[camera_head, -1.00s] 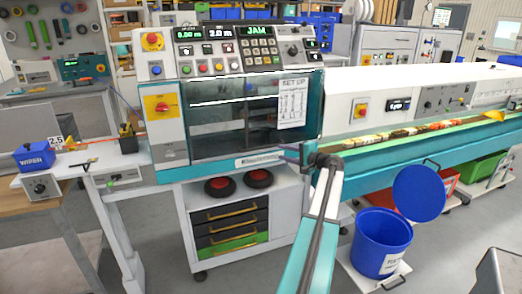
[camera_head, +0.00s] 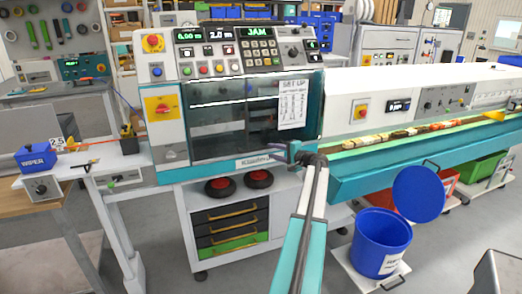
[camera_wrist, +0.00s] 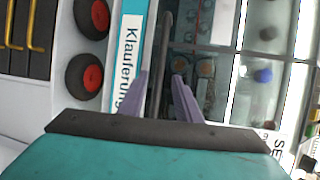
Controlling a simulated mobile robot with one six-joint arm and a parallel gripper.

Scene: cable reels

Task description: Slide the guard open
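The guard (camera_head: 225,115) is a clear, dark-tinted window on the front of the teal and white machine, with a paper sheet headed "SET UP" (camera_head: 293,104) at its upper right. It looks closed across the opening. A grey bar (camera_wrist: 166,38) runs along the guard's lower edge in the wrist view, beside the "Klauferung" label strip (camera_wrist: 130,55). My gripper (camera_head: 278,151) is at the guard's lower right edge. In the wrist view its two purple fingers (camera_wrist: 160,78) are apart, one on each side of the bar, with gaps visible. Contact with the bar cannot be told.
The control panel (camera_head: 247,50) above reads "JAM". Below are red-hubbed reels (camera_head: 259,179) and drawers (camera_head: 230,228). A blue bin (camera_head: 380,244) with a raised lid (camera_head: 418,194) stands at right. A long trough (camera_head: 420,140) extends right. Grey floor is open in front.

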